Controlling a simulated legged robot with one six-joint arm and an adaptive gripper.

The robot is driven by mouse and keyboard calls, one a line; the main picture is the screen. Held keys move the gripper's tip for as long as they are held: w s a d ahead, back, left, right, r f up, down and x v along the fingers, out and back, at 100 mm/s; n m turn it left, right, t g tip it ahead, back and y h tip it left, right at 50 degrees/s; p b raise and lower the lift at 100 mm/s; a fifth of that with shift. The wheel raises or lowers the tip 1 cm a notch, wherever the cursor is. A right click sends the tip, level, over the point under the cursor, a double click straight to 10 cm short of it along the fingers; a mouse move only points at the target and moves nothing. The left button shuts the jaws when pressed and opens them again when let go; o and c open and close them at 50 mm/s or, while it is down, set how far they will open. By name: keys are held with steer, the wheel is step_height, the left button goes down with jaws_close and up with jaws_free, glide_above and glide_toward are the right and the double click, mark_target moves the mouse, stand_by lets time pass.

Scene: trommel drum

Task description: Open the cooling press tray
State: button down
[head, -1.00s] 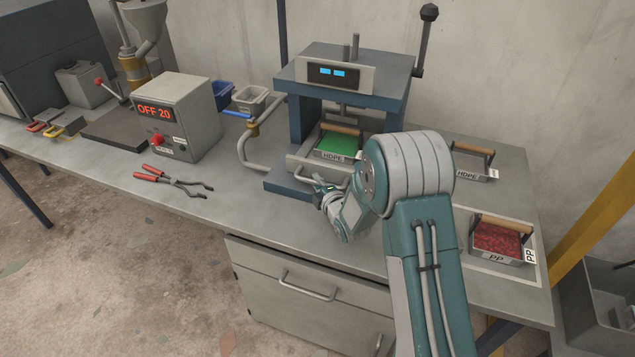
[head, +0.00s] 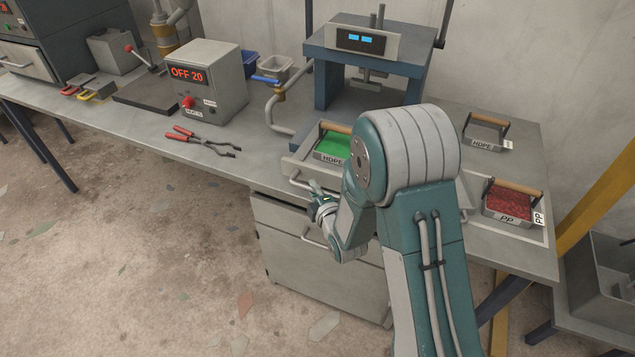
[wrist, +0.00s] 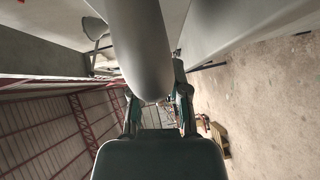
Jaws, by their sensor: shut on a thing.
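The cooling press (head: 370,50) is a blue frame at the back of the bench with a small lit display. Its grey tray (head: 292,167) sticks out of the press toward me, with a mould labelled HDPE (head: 328,158) and green material on it. My gripper (head: 318,198) is at the front of the tray, shut on its bar handle (head: 298,183). My arm hides the tray's right part. In the wrist view a thick grey bar, the handle (wrist: 140,45), runs between the fingers of my gripper (wrist: 158,98).
A grey control box (head: 205,80) reading OFF 20 and red-handled pliers (head: 203,141) are on the bench to the left. An empty HDPE mould (head: 487,134) and a PP mould with red material (head: 508,205) are on the right. A cabinet (head: 300,245) stands under the bench.

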steer(key=shift+s+f, duration=0.25)
steer(key=shift+f, duration=0.05)
steer(key=c, duration=0.9)
jaws_free()
steer(key=shift+w+r, duration=0.1)
steer(key=shift+r, duration=0.05)
steer(key=v, duration=0.7)
steer(key=shift+s, duration=0.2)
